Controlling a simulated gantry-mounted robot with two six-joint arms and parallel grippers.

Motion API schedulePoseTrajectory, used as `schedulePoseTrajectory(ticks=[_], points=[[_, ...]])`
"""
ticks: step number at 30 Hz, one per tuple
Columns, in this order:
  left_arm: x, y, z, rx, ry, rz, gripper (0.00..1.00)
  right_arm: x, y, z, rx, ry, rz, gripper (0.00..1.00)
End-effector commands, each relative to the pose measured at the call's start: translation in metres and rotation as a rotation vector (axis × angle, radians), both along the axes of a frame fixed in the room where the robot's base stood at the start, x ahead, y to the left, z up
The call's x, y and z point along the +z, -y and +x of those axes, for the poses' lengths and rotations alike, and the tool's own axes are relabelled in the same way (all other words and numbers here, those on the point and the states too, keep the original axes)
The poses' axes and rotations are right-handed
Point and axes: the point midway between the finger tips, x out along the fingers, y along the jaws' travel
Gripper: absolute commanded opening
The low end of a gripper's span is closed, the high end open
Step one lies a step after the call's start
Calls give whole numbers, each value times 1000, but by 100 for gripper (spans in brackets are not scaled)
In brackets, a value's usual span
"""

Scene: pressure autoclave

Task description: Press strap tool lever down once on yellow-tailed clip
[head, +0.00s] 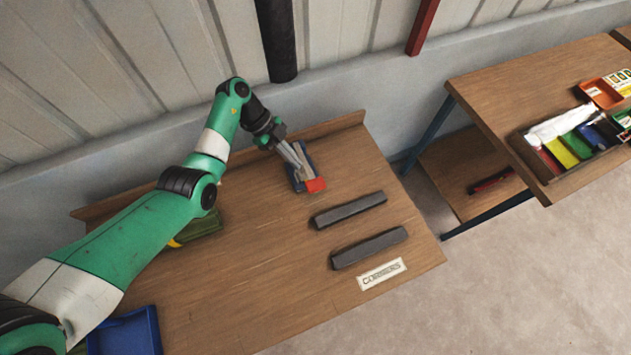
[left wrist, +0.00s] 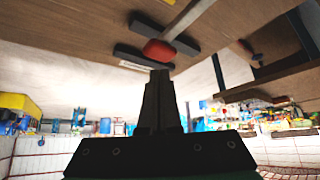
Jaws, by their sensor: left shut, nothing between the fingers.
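The strap tool (head: 299,184), with a blue side, grey metal parts and a red end (head: 316,185), sits near the back edge of the bench. My left gripper (head: 299,163) is shut and empty, its fingers right over the tool. In the left wrist view the shut fingertips (left wrist: 160,74) are just below a red knob (left wrist: 159,50) on a grey metal lever (left wrist: 188,17); I cannot tell whether they touch. A yellow piece (head: 175,243) shows beside a dark green object (head: 206,224), partly hidden by my arm. I cannot tell which clip has the yellow tail. My right gripper is out of view.
Two dark grey bars (head: 349,210) (head: 369,248) and a white label (head: 382,274) lie on the wooden bench (head: 250,285). A blue tray (head: 126,334) is at the front left. A second bench (head: 500,100) with colourful items stands right. The bench's front middle is clear.

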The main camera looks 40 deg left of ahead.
Motion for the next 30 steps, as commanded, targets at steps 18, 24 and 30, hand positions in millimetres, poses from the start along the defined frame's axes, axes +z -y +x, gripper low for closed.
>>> schedulePoseTrajectory(ticks=[18, 24, 30], points=[[-54, 37, 12, -2, 2, 1, 0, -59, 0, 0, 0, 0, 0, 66], [-56, 41, 13, -2, 1, -1, 0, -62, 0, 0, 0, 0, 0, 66], [-55, 41, 13, -1, 1, -1, 0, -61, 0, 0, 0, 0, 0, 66]])
